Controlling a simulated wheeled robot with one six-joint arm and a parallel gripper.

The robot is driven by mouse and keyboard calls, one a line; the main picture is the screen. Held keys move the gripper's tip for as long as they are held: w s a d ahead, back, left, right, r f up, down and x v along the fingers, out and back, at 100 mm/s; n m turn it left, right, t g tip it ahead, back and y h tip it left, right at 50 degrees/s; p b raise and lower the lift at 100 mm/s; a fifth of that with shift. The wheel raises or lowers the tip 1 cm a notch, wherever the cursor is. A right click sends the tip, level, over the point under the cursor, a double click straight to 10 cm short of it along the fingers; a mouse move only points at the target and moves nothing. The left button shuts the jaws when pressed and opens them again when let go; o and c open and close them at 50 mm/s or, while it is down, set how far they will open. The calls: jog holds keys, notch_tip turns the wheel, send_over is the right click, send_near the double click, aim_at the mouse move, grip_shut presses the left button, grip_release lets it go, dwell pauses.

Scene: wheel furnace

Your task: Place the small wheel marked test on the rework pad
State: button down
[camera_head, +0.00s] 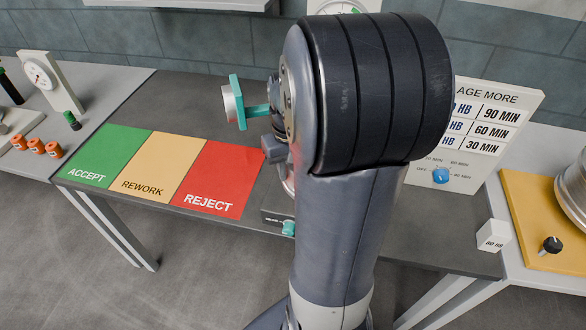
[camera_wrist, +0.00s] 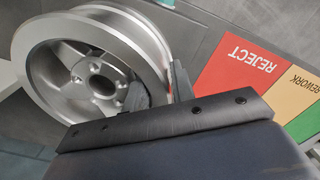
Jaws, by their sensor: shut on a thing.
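A silver spoked wheel (camera_wrist: 92,65) fills the upper left of the wrist view, tilted, its open face and hub toward the camera. My gripper (camera_wrist: 160,88) is shut on its rim at the lower right. No test mark can be read on the wheel. In the head view my arm hides the gripper, and I cannot make out the wheel there. The yellow rework pad (camera_head: 152,163) lies on the dark bench between the green and red pads. A corner of it shows at the right of the wrist view (camera_wrist: 292,100), apart from the wheel.
The green accept pad (camera_head: 104,153) and the red reject pad (camera_head: 219,178) flank the rework pad. All three look empty. A teal and silver fixture (camera_head: 237,103) stands behind them, partly hidden. A sign (camera_head: 490,125) and white block (camera_head: 493,236) are at right. Orange pieces (camera_head: 36,146) sit at left.

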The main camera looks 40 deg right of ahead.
jog(key=shift+w+d+r+p, duration=0.1)
jog(key=shift+r+p, duration=0.4)
jog(key=shift+r, duration=0.3)
jog(key=shift+w+d+r+p, duration=0.1)
jog(key=shift+r+p, duration=0.4)
jog(key=shift+r, duration=0.25)
jog(key=shift+s, duration=0.15)
